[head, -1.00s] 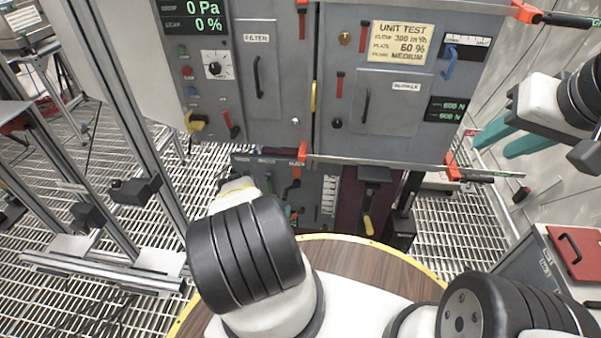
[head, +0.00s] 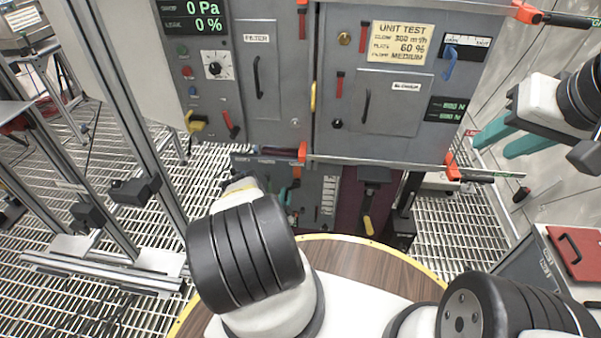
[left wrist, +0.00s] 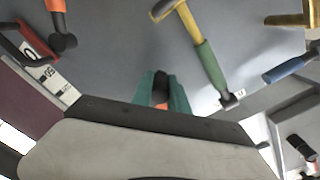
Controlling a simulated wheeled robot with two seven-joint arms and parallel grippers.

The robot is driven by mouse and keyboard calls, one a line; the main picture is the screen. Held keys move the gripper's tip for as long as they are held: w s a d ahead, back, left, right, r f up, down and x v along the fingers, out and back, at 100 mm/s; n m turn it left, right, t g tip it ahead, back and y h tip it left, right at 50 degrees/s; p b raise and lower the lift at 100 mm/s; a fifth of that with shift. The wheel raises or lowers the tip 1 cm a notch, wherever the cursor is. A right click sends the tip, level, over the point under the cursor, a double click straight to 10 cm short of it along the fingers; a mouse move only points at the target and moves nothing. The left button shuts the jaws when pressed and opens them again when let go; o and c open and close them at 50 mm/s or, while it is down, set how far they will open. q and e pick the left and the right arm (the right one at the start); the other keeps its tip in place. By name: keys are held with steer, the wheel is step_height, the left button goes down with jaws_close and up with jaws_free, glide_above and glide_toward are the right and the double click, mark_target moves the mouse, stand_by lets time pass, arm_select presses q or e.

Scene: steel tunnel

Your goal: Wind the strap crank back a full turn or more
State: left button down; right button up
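The strap crank, with an orange arm (head: 297,173) and a dark grip, is on the lower grey panel (head: 327,195) under the cabinets. My forearm hides part of that area in the head view. In the left wrist view, the two teal fingers of my left gripper (left wrist: 161,92) stand on both sides of the crank's black grip (left wrist: 160,84), with an orange part below it. The gripper looks closed on that grip. My right gripper (head: 510,138) is at the right, its teal fingers apart and empty, away from the panel.
Beside the crank in the left wrist view are a yellow lever with a green grip (left wrist: 207,62), a blue handle (left wrist: 290,68) and an orange part with a black knob (left wrist: 60,28). A yellow-handled lever (head: 367,224) hangs right of the panel. Metal posts (head: 125,125) stand left.

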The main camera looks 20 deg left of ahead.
arm_select(q)
steer(key=shift+w+d+f+n, duration=0.1)
steer(key=shift+d+f+n, duration=0.1)
steer(key=shift+n, duration=0.5)
steer(key=shift+d+f+n, duration=0.2)
steer(key=shift+f+n, duration=0.05)
steer(key=shift+n, duration=0.45)
steer(key=shift+w+d+f+n, duration=0.1)
steer(key=shift+d+f+n, duration=0.1)
steer(key=shift+n, duration=0.5)
steer(key=c, duration=1.3)
jaws_free()
steer(key=shift+s, duration=0.1)
steer(key=v, duration=0.7)
steer(key=shift+s, duration=0.35)
